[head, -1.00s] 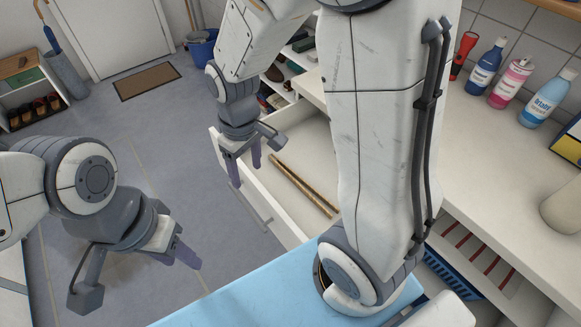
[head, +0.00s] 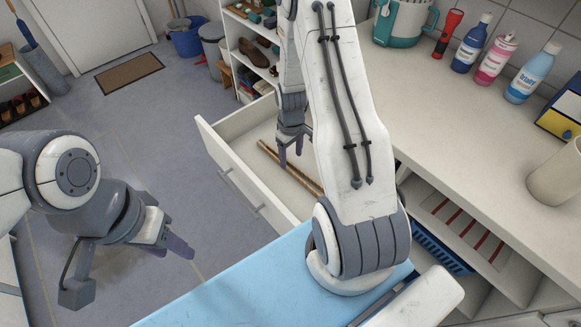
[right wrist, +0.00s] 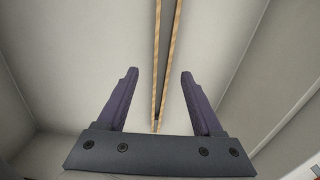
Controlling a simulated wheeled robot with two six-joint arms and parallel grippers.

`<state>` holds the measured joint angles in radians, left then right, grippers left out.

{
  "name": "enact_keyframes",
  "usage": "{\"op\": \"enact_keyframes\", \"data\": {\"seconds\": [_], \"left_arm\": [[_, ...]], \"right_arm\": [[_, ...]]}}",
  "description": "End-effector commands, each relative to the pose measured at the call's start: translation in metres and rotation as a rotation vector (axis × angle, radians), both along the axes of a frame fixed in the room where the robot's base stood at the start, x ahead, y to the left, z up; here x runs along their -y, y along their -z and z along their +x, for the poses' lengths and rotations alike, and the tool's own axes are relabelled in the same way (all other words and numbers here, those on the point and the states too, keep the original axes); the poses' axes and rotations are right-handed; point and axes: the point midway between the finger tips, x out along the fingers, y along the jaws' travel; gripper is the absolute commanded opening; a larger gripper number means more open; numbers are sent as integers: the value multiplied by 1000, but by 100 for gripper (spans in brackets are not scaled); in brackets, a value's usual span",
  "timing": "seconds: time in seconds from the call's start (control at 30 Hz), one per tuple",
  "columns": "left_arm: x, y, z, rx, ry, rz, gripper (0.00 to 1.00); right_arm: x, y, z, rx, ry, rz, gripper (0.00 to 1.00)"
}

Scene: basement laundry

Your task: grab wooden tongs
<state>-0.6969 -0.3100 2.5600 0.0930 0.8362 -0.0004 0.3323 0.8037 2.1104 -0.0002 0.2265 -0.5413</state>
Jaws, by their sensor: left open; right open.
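The wooden tongs (head: 268,152) lie in the open white drawer (head: 222,158), two thin light-brown arms side by side. Part of them is hidden behind my right arm in the head view. In the right wrist view the tongs (right wrist: 167,55) run from the top edge down to between the fingers, close together at the lower end. My right gripper (head: 291,160) is over the drawer, open and empty, its fingers (right wrist: 159,75) on either side of the tongs without touching them. My left gripper (head: 178,248) is open and empty over the floor at the left.
The drawer's walls surround my right gripper. The counter (head: 450,130) to the right holds a blue bottle (head: 470,45), a pink bottle (head: 495,60), a light-blue bottle (head: 528,75) and a red flashlight (head: 447,32). A shoe shelf (head: 250,45) stands behind the drawer.

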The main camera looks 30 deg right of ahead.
Motion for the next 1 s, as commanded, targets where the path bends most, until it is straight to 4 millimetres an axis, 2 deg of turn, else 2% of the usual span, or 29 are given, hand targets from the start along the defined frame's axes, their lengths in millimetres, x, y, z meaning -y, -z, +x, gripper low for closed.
{"op": "enact_keyframes", "data": {"seconds": [0.1,0.23,0.53,0.67,0.7,0.73,1.0], "left_arm": [[0,-4,0,0,0,0,44],[0,-4,0,0,0,0,44],[0,-4,0,0,0,0,44],[0,-4,0,0,0,0,44],[0,-4,0,0,0,0,44],[0,-4,0,0,0,0,44],[0,-4,0,0,0,0,44]], "right_arm": [[-3,19,-2,-6,0,2,68],[-3,35,-2,-2,1,1,68],[-3,40,-1,-1,1,0,68],[-3,40,-1,-1,1,0,18],[-3,40,-1,-1,1,0,3],[-3,40,-1,-1,1,0,0],[-3,39,-1,0,0,0,0]]}}
